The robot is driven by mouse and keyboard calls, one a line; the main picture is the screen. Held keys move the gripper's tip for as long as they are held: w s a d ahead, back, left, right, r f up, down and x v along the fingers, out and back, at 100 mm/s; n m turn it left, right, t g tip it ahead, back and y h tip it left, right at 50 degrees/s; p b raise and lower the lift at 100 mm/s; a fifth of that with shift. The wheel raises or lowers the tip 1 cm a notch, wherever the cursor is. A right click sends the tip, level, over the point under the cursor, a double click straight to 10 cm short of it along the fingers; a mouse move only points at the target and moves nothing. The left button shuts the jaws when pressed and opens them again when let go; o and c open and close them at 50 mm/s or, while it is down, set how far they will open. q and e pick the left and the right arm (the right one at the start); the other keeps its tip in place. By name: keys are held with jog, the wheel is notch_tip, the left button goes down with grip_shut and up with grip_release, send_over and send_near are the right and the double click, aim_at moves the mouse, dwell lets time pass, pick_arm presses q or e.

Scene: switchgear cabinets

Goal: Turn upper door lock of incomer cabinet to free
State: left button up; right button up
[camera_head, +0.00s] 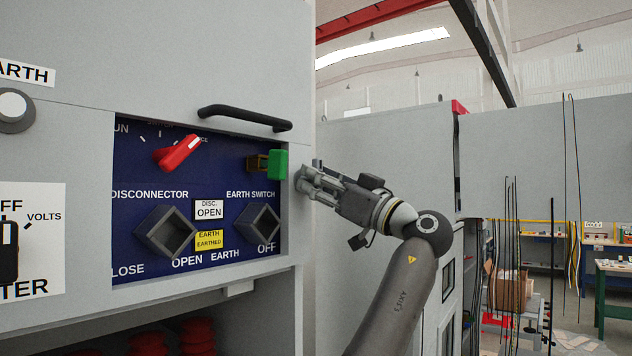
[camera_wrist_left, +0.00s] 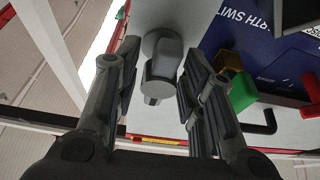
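The incomer cabinet (camera_head: 200,70) fills the left of the head view, with a dark blue switch panel (camera_head: 135,170) in its front. My left gripper (camera_head: 304,179) is at the right edge of the cabinet, beside the green block. In the left wrist view, a grey door lock knob (camera_wrist_left: 161,72) on a round base stands out from the grey cabinet face. My left gripper (camera_wrist_left: 162,56) is open, with one finger on each side of the knob. Whether either finger touches it cannot be told. The lock is not clearly visible in the head view. My right gripper is not in view.
A green block (camera_head: 278,164) sticks out at the panel's right edge, close to my gripper. A black door handle (camera_head: 245,117) is above, and a red switch handle (camera_head: 177,152) is on the panel. Hanging rods and a workbench (camera_head: 610,265) are far right.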

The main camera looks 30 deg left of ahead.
pick_arm(q)
jog(key=v, duration=1.1)
jog(key=shift+f, duration=0.1)
